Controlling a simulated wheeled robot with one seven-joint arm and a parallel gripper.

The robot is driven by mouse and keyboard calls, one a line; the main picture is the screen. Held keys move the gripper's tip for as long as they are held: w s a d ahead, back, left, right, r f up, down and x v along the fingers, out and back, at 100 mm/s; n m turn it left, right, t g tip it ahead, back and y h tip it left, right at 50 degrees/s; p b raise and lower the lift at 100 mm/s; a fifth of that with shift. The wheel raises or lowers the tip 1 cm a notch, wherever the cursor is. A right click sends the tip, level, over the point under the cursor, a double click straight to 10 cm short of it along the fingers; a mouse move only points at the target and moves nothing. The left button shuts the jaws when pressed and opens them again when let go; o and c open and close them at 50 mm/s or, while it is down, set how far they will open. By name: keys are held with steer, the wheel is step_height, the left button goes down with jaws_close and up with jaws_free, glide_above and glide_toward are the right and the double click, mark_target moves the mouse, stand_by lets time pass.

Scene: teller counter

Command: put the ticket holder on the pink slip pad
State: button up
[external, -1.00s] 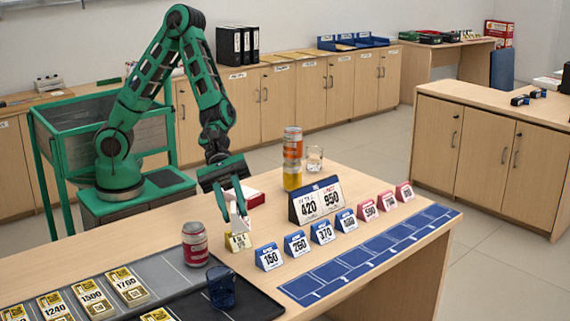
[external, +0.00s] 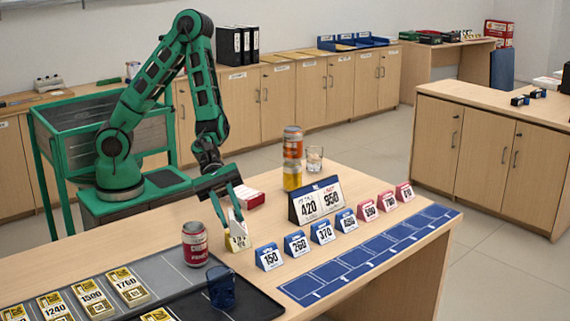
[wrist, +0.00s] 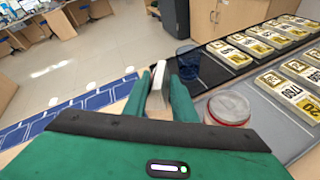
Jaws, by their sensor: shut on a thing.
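My gripper (external: 235,214) points down over the near table, to the left of the number signs. It is shut on a small white-and-yellow piece (external: 239,243), which I take to be the ticket holder; its print is too small to read. In the wrist view the holder (wrist: 158,82) shows as a pale upright slab between the two green fingers. It is low, at or just above the tabletop; I cannot tell if it touches. I cannot clearly single out the pink slip pad; a red-and-white block (external: 250,198) lies just behind the gripper.
A red can (external: 195,244) and a blue cup (external: 221,287) stand to the front left. Blue signs (external: 297,244) and pink signs (external: 367,206) line the table's right, with a large double sign (external: 316,201) behind. A blue marked strip (external: 367,255) runs along the edge.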

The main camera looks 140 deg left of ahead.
steer(key=s+a, duration=0.3)
steer(key=a, duration=0.5)
steer(key=m+g+h, duration=0.2)
steer(key=m+h, duration=0.1)
glide_above(248, 189)
steer(key=shift+s+a+r, duration=0.1)
steer(key=shift+a, duration=0.1)
step_height(248, 189, down, 3)
steer(key=shift+f, duration=0.15)
steer(key=shift+c, duration=0.2)
steer(key=shift+d+f, duration=0.15)
steer(key=shift+f, duration=2.05)
steer(key=o, duration=1.1)
